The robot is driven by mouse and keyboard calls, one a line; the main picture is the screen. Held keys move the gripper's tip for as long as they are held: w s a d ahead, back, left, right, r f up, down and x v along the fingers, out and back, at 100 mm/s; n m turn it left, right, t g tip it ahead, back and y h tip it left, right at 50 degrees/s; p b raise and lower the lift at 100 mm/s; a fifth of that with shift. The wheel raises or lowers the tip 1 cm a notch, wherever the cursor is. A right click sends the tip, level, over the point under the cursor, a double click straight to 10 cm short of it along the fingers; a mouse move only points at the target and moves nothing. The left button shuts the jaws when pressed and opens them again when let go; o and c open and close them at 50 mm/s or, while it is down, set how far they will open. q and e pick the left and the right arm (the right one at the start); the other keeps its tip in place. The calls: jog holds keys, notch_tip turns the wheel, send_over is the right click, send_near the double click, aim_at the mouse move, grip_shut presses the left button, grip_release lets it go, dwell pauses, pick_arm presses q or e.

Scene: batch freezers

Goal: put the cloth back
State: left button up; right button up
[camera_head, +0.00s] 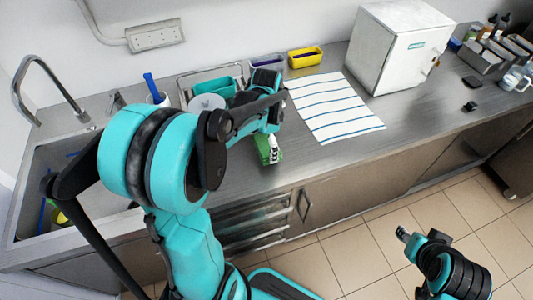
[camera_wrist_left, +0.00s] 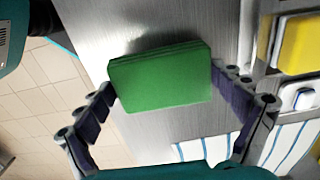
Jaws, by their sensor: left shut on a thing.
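The cloth (camera_wrist_left: 160,80) is a green folded pad. In the left wrist view it lies between the two fingers of my left gripper (camera_wrist_left: 170,98), which is shut on it. In the head view the cloth (camera_head: 263,154) shows as a green patch below my left gripper (camera_head: 269,140), over the steel counter near its front edge. My left arm and gripper hide part of it there. I cannot tell whether the cloth touches the counter. My right gripper (camera_head: 421,239) is at the lower right over the floor, apart from the counter; its opening is unclear.
A striped towel (camera_head: 333,106) lies flat on the steel counter (camera_head: 330,165). A yellow container (camera_head: 305,58), a purple-filled container (camera_head: 267,62) and a teal container (camera_head: 221,87) stand behind. A white box (camera_head: 395,48) stands right of the towel. The sink (camera_head: 40,170) is left.

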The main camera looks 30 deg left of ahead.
aim_at(267, 152)
pick_arm(q)
jog(key=shift+f+b, duration=0.8)
jog(key=shift+f, duration=1.15)
jog(key=shift+f, duration=0.2)
jog(key=o, duration=1)
jog(key=shift+r, duration=0.15)
